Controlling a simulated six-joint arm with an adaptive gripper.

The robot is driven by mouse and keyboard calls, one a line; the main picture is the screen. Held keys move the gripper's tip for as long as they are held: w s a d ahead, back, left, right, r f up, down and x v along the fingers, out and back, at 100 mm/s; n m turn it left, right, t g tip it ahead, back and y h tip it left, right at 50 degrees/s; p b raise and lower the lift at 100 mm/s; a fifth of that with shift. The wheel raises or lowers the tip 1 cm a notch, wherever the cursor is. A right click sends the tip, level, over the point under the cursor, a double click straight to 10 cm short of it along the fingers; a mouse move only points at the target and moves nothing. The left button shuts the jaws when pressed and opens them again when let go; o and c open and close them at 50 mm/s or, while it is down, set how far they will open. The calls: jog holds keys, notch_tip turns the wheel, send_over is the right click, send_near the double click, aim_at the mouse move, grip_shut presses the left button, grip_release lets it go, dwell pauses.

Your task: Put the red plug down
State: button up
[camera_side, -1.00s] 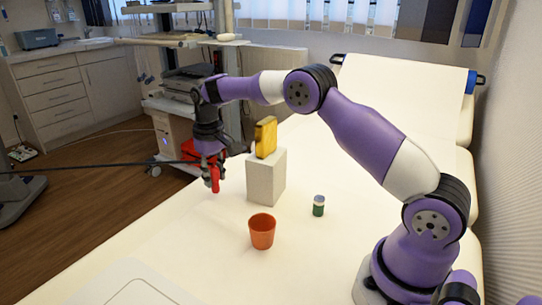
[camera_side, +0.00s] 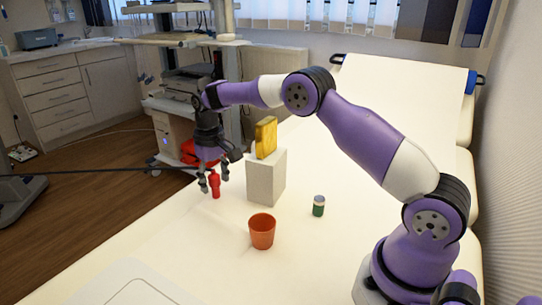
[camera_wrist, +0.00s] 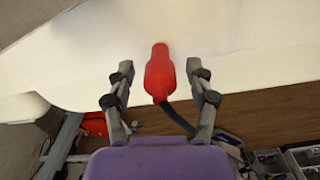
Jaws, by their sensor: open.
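The red plug (camera_side: 215,187) stands roughly upright at the left edge of the cream padded table (camera_side: 330,265). Its contact with the surface is not clear. My gripper (camera_side: 213,183) is open just above and around it. In the wrist view the red plug (camera_wrist: 159,76) lies between the spread fingers of my gripper (camera_wrist: 160,72), with a gap on both sides. A dark cable (camera_wrist: 178,117) runs from the plug's near end under my gripper.
A white block (camera_side: 265,178) with a yellow object (camera_side: 266,138) on top stands just right of my gripper. An orange cup (camera_side: 262,232) and a small green-and-white jar (camera_side: 318,206) stand nearer. Free table lies in front. The cable (camera_side: 95,165) stretches left over the floor.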

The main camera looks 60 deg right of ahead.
notch_tip(320, 180, up, 12)
jog(key=shift+f, duration=0.2)
jog(key=s+a+r+n+t, duration=0.1)
jog(key=s+a+r+t, duration=0.2)
jog(key=s+r, duration=0.65)
jog(key=s+a+f+t, duration=0.1)
jog(key=s+f, duration=0.2)
jog(key=s, duration=0.4)
jog(key=s+a+f+t, duration=0.1)
jog(key=s+f, duration=0.3)
jog(key=s, duration=0.3)
jog(key=shift+s+n+t, duration=0.3)
jog(key=shift+n, duration=0.1)
